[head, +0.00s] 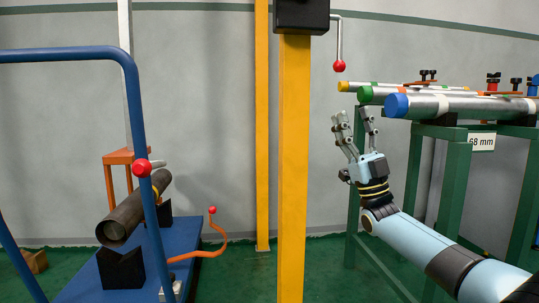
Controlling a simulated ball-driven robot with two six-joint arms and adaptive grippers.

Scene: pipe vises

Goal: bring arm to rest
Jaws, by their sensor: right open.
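My right arm comes in from the lower right, and its gripper (357,132) points up with the fingers spread. The gripper is open and nothing shows between its fingers. It is in front of the left end of a green rack (457,180), close to the pipe ends in the picture. I cannot tell the exact gap between the gripper and the rack. My left gripper is not in view.
Pipes with blue (396,105), green and yellow end caps lie on the rack. A yellow post (293,170) stands left of my gripper. A blue cart (190,240) at left carries a dark pipe (130,215) on black V-blocks. A red-knobbed lever (339,66) hangs above.

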